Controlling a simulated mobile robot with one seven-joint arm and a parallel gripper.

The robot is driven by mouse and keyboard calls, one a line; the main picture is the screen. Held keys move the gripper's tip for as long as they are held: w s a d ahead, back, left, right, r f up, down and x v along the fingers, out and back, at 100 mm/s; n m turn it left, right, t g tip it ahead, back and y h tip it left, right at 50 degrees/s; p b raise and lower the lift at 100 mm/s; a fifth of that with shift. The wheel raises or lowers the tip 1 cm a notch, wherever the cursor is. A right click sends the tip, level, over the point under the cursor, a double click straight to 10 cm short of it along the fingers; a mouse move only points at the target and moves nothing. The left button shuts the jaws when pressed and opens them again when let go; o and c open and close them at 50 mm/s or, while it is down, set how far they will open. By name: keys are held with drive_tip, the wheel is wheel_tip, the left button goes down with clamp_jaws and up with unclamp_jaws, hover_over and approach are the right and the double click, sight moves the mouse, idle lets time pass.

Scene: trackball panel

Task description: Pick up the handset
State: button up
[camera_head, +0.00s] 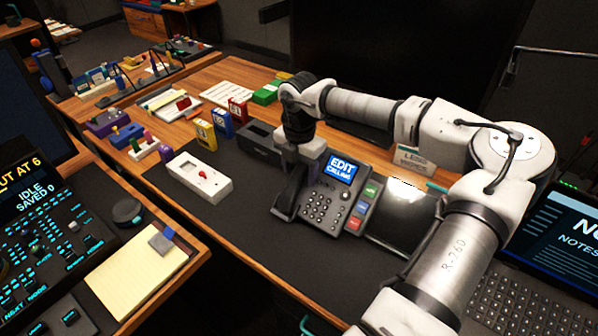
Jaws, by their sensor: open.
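A dark desk phone (322,207) with a blue lit screen, a number keypad and green, blue and red buttons sits on the dark desk mat. Its handset (290,192) lies along the phone's left side. My gripper (303,160) points down just above the upper end of the handset. It hides that end, and its fingertips are hard to make out. I cannot tell whether the fingers touch the handset. The gripper is open.
A dark tray (262,143) and several colored blocks (221,123) stand behind. A laptop (520,270) is at the right. The mat (262,235) in front is clear.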

drive_tip(key=shift+f, duration=0.25)
drive_tip(key=c, duration=1.2)
drive_tip(key=shift+o, duration=0.2)
drive_tip(key=shift+r, duration=0.1)
